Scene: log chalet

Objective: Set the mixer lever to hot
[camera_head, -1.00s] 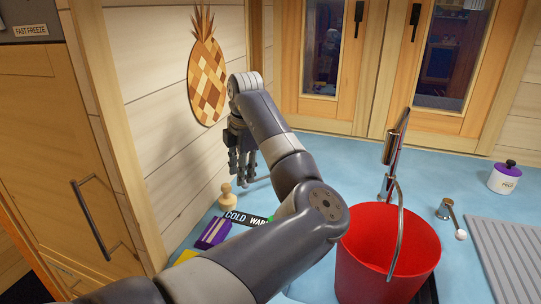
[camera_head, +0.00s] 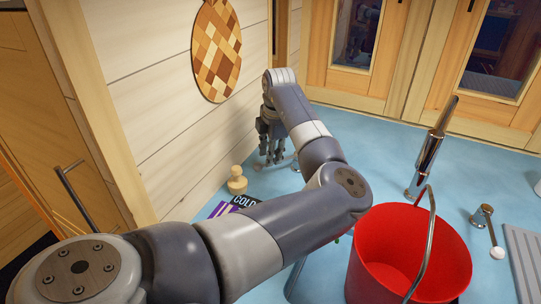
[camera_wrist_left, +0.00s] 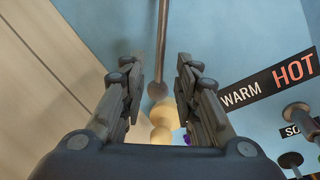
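A slim metal rod, apparently the mixer lever (camera_wrist_left: 162,45), shows in the left wrist view, with its rounded end at the gap between my fingers. My left gripper (camera_head: 272,158) is open, pointing down over the blue counter by the wooden wall; it also shows in the left wrist view (camera_wrist_left: 157,68). I cannot tell whether a finger touches the rod. The black label strip (camera_head: 245,202) shows COLD in the head view; my arm covers the rest. In the wrist view, WARM and red HOT (camera_wrist_left: 293,70) lie right of the rod. My right gripper is out of view.
A pale wooden knobbed piece (camera_head: 237,181) stands near the gripper, by the wall. A short metal lever with a white ball (camera_head: 487,228) stands farther right. Counter behind the gripper is clear.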

